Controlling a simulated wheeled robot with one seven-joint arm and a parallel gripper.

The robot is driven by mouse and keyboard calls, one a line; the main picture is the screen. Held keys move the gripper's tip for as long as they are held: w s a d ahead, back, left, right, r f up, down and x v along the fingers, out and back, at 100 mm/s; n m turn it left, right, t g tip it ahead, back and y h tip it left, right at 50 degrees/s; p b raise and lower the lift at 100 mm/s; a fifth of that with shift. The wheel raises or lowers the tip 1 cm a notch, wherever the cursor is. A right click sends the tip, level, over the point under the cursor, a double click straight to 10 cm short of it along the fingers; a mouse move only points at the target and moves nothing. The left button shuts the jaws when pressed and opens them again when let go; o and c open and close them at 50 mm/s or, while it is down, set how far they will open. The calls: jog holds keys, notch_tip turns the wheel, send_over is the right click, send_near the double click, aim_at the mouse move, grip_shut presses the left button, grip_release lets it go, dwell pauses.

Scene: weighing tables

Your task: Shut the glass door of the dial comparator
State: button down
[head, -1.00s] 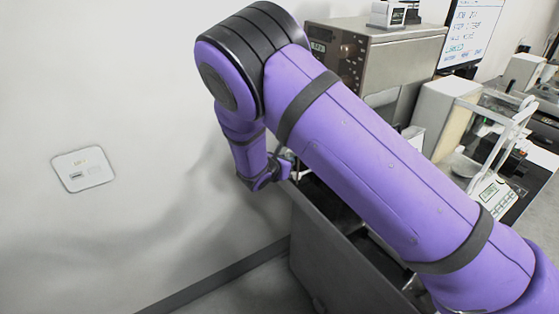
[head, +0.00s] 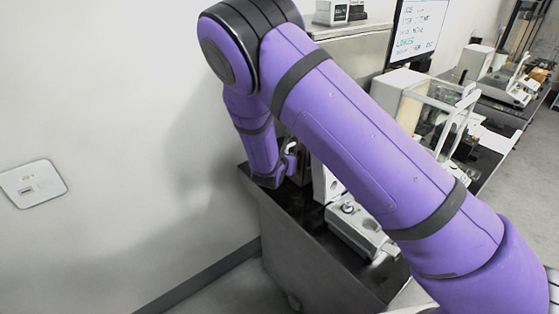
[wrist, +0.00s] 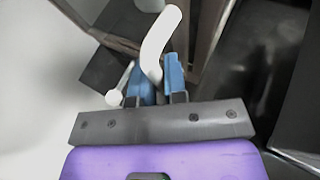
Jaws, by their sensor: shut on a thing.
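My gripper (wrist: 157,88) shows blue fingers in the wrist view. They are closed on a white curved handle (wrist: 160,40) that rises between them and bends to the right. A brown-framed panel (wrist: 208,35) stands just beyond it, probably part of the dial comparator's case; I cannot tell how far its door stands open. In the head view my gripper (head: 288,168) is low over the far-left end of the dark table (head: 312,228). My purple arm hides most of what stands there, so the comparator cannot be made out clearly.
A small white knob (wrist: 114,97) on a rod is left of my fingers. A grey device (head: 352,228) and a white upright part (head: 323,182) stand on the table near my arm. The wall is close on the left, with a socket plate (head: 33,183).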

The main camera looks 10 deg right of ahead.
jog(key=shift+w+d+r, duration=0.1)
jog(key=shift+w+d, duration=0.15)
jog(key=shift+d, duration=0.35)
jog(key=shift+d, duration=0.1)
jog(key=c, duration=1.5)
grip_release()
jog(key=shift+d, duration=0.1)
jog(key=v, duration=1.1)
jog(key=shift+a, duration=0.25)
jog(key=shift+s+a, duration=0.1)
